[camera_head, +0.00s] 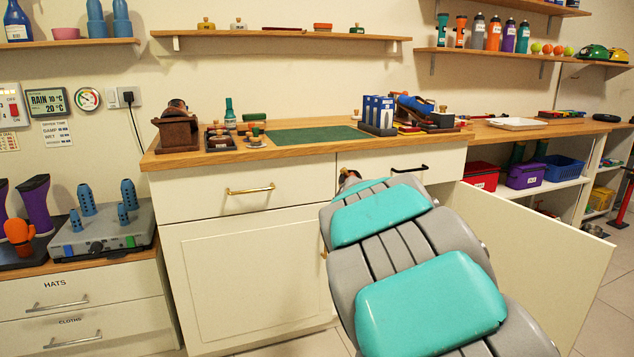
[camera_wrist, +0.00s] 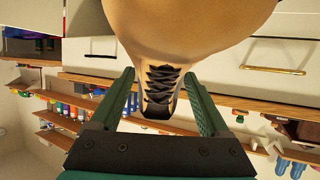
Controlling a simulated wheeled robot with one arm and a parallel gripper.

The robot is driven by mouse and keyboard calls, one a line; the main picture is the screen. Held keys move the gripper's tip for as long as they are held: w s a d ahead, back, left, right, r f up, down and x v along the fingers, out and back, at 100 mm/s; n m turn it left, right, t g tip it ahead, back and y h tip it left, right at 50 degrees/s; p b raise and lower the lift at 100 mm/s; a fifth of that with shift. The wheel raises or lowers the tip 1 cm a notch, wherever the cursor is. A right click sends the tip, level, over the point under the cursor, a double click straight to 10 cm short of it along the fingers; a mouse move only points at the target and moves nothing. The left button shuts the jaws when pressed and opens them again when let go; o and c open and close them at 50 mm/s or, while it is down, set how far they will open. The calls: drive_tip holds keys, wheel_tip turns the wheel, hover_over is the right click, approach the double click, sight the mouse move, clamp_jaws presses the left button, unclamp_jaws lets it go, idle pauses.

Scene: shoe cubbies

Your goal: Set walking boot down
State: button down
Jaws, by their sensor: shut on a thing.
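The walking boot (camera_wrist: 185,25) is tan with dark laces and fills the top middle of the wrist view. My gripper (camera_wrist: 160,76) has green fingers on either side of its laced part and is shut on it. The boot's far end is cut off by the frame. In the head view my arm hides the gripper; a small brown and dark piece (camera_head: 348,176) shows past the arm's end, in front of the drawers, and may be part of the boot.
A green mat (camera_head: 315,135) lies bare on the wooden counter, with brush trays left and blue boxes (camera_head: 378,112) right. A cabinet door (camera_head: 535,250) stands open at right. A dryer with blue pegs (camera_head: 100,238) and purple boots (camera_head: 37,203) are at left.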

drive_tip(key=shift+m+h, duration=0.8)
drive_tip(key=shift+h, duration=0.1)
drive_tip(key=s+f, duration=0.1)
drive_tip(key=f, duration=0.1)
drive_tip(key=s+d+f, duration=0.1)
drive_tip(key=s+f, duration=0.1)
drive_tip(key=s+d+f, duration=0.1)
drive_tip(key=f, duration=0.2)
drive_tip(key=shift+s+d, duration=0.2)
drive_tip(key=shift+d, duration=0.05)
drive_tip(key=s+d+f+m+h, duration=0.1)
drive_tip(key=s+d+f, duration=0.3)
drive_tip(key=shift+s+g, duration=0.3)
